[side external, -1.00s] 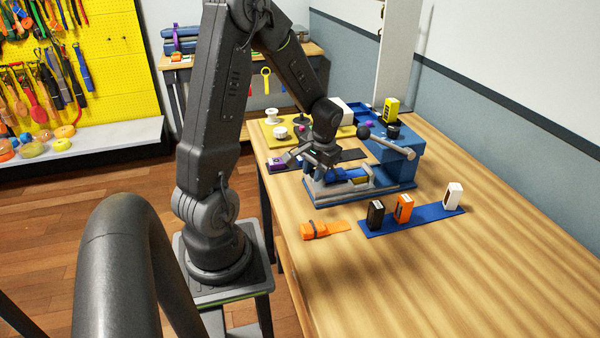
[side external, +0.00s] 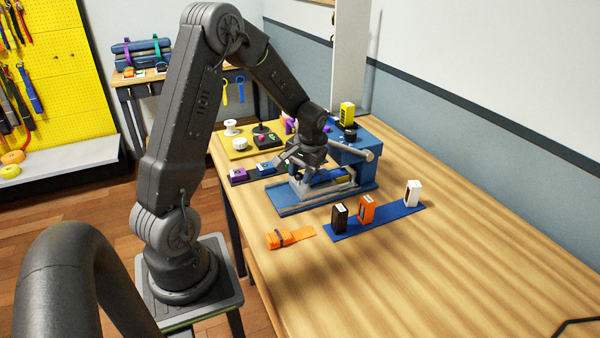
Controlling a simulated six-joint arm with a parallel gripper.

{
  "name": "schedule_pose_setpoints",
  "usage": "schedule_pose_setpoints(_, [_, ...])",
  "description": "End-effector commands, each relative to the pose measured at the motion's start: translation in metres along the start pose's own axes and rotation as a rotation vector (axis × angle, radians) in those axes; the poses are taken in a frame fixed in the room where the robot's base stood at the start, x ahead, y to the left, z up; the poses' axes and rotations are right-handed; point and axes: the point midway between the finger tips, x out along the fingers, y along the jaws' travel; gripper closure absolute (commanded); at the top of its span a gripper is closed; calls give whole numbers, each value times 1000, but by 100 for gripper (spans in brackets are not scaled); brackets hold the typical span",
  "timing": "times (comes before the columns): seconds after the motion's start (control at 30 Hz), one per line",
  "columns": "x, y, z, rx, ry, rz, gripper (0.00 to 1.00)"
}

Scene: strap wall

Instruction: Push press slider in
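The blue press (side external: 352,168) stands on the wooden table, with a grey lever bar (side external: 358,152) on its near side. The press slider (side external: 322,190) is a light grey frame on a blue track. It sits close to the press body, and bare blue track (side external: 282,203) shows at its outer left end. My gripper (side external: 297,172) points down at the left part of the slider and overlaps it in the picture. I cannot tell whether it touches. The fingers are small and dark here, so their opening is unclear. My wrist hides part of the press.
A blue mat (side external: 390,222) in front holds black (side external: 339,217), orange (side external: 366,208) and white (side external: 412,193) boxes. An orange strap (side external: 288,238) lies to its left. A yellow mat (side external: 236,153) with spools and a purple box (side external: 238,175) lie behind.

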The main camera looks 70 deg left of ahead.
Motion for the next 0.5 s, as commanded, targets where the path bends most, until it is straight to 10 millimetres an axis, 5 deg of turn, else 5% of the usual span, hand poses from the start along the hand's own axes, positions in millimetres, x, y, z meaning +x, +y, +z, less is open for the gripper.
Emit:
schedule_pose_setpoints(0.23, [1,-9,12,-2,-2,-1,64])
schedule_pose_setpoints(0.5, [6,-36,53,-4,-5,-2,64])
